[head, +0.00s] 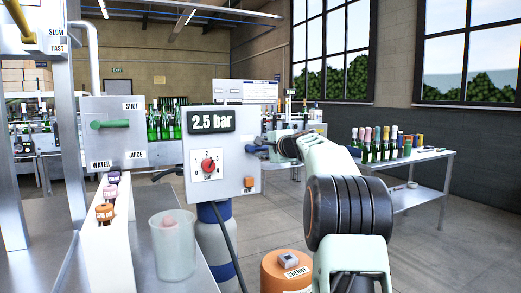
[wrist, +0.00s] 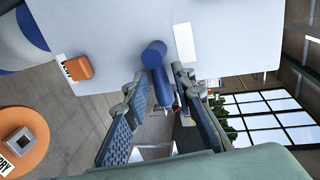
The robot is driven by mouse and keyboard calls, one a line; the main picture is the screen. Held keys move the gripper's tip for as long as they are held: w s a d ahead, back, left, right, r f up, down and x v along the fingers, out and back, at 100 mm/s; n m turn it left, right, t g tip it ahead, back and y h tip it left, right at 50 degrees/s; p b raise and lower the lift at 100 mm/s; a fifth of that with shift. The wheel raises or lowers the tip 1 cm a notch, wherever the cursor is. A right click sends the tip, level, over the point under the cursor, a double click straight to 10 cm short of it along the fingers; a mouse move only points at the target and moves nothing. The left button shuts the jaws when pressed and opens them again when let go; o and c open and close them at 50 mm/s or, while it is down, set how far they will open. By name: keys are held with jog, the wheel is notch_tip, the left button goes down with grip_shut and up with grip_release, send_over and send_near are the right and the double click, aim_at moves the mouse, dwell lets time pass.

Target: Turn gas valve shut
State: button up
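The blue valve handle (head: 257,149) sticks out near the right edge of the grey panel box (head: 220,190) with the "2.5 bar" display (head: 211,120). In the wrist view the blue handle (wrist: 157,62) has a round hub, with its lever pointing down between my fingers. My gripper (head: 277,149) is at the handle's right in the head view. In the wrist view my gripper (wrist: 160,84) is open, one finger on each side of the lever. The right finger is close to the lever; I cannot tell whether it touches. No label reading "gas" is legible.
A red dial (head: 208,165) and an orange button (head: 249,182) are on the panel. A green handle (head: 109,124) is on the left panel marked SHUT. An orange "CHERRY" container (head: 285,270) stands below my arm. A table with bottles (head: 415,165) is at right.

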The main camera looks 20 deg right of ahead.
jog(key=shift+o, duration=0.4)
jog(key=s+r, duration=0.2)
jog(key=s, duration=0.9)
jog(key=shift+s+d+r, duration=0.2)
jog(key=shift+s, duration=0.2)
jog(key=shift+f, duration=0.1)
